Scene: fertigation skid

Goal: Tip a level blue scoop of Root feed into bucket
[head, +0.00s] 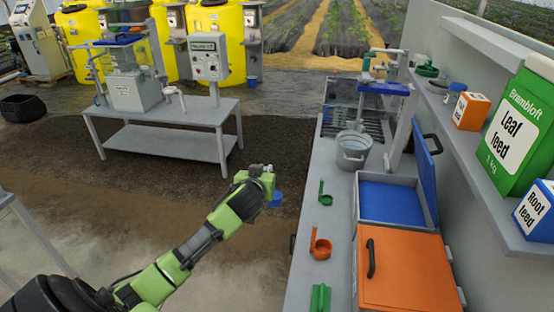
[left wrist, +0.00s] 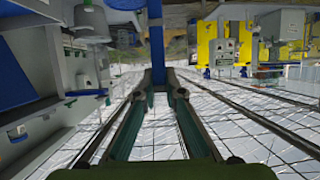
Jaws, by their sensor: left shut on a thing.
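My left gripper (head: 266,174) is shut on the handle of the blue scoop (head: 277,199), over the floor left of the bench. In the left wrist view the blue handle (left wrist: 157,55) stands between my fingertips (left wrist: 158,88). The inside of the scoop is not visible, so I cannot tell if it holds feed. The grey metal bucket (head: 353,152) stands on the bench, to the right of and beyond the gripper, apart from it. The Root feed box (head: 535,212), blue and white, sits on the right shelf. My right gripper is not in view.
On the bench lie a green scoop (head: 326,199) and an orange scoop (head: 320,248). A blue chest (head: 390,203) has its lid up beside a closed orange chest (head: 405,280). The shelf (head: 475,165) holds a Leaf feed box (head: 518,130) and an orange box (head: 471,111).

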